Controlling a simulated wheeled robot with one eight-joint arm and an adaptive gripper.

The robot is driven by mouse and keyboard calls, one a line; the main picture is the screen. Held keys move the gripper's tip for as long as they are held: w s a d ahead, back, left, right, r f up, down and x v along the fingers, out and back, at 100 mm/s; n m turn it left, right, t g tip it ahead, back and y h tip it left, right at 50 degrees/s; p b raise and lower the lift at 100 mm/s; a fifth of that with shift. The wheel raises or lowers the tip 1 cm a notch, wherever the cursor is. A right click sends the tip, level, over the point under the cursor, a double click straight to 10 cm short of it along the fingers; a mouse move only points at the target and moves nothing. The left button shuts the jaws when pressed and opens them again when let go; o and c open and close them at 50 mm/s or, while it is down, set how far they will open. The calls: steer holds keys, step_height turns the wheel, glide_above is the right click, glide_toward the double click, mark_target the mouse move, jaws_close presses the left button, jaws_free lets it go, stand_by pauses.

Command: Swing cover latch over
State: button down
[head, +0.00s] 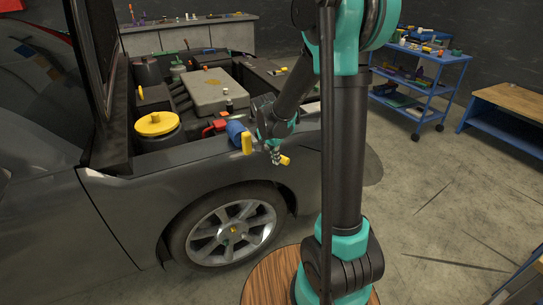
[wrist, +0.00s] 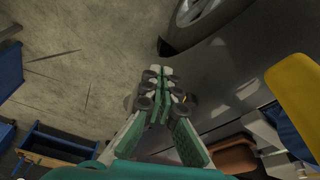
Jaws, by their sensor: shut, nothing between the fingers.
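My gripper (head: 275,156) hangs at the near edge of the open engine bay, above the front wheel. In the wrist view its fingers (wrist: 160,90) are together and hold nothing. A yellow tab (head: 247,142) stands beside a blue rounded part (head: 236,130), just left of my gripper. The yellow tab (wrist: 297,85) is large at the right edge of the wrist view, apart from the fingers. A small yellow piece (head: 285,160) shows right beside my fingertips; I cannot tell whether they touch. I cannot tell for certain which yellow part is the cover latch.
The car's fender (head: 205,160) and front wheel (head: 230,232) lie below the bay. A yellow-capped reservoir (head: 157,125), a red part (head: 215,126) and a grey engine cover (head: 208,92) fill the bay. A blue cart (head: 425,75) and bench (head: 505,115) stand right across open floor.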

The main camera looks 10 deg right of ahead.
mark_target(283, 161)
steer(key=shift+w+d+f, duration=0.3)
steer(key=shift+w+d, duration=0.25)
steer(key=shift+d, duration=0.05)
steer(key=shift+d+n, duration=0.5)
steer(key=shift+n, duration=0.3)
steer(key=shift+w+d+n, duration=0.15)
steer(key=shift+d+n, duration=0.15)
steer(key=shift+n, duration=0.1)
steer(key=d+n, duration=0.1)
steer(key=w+n+y, duration=0.1)
steer(key=n, duration=0.1)
steer(key=shift+d+t, duration=0.3)
steer(key=shift+d, duration=0.1)
steer(key=w+d+n, duration=0.1)
steer(key=n, duration=0.1)
steer(key=w+n+y, duration=0.1)
steer(key=n, duration=0.1)
steer(key=w+d+n, duration=0.1)
steer(key=n, duration=0.1)
steer(key=shift+w+d+y, duration=0.25)
steer(key=shift+d+y, duration=0.05)
steer(key=shift+d, duration=0.05)
steer(key=shift+w, duration=0.1)
steer(key=shift+r, duration=0.1)
